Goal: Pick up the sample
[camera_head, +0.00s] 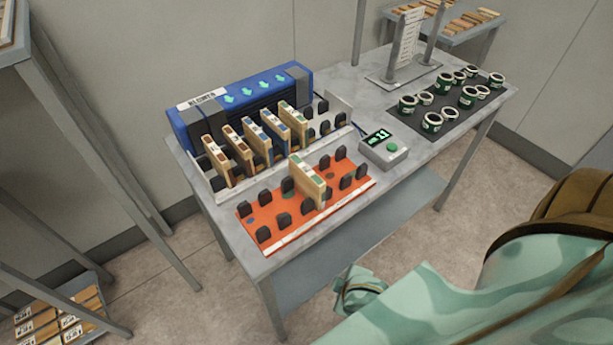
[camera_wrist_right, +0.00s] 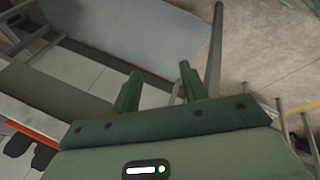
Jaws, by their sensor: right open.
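A wooden sample panel (camera_head: 307,182) with a green mark on its top stands upright between black holders on the orange rack (camera_head: 262,219) at the front of the table. Several similar panels stand in the grey rack behind it: brown-marked ones (camera_head: 216,160) at left, blue-marked ones (camera_head: 259,142) in the middle and a green-marked one (camera_head: 293,118) at right. My right gripper (camera_wrist_right: 160,72) is open and empty in the right wrist view, with floor and a grey lower shelf beyond its fingers. It is apart from every panel. My left gripper is not in view.
A blue machine (camera_head: 245,98) with green arrows stands behind the grey rack. A small box with a green button (camera_head: 392,147) sits right of the racks. Several green cans (camera_head: 432,122) stand on a dark mat. The table (camera_head: 355,85) has bare strips between them.

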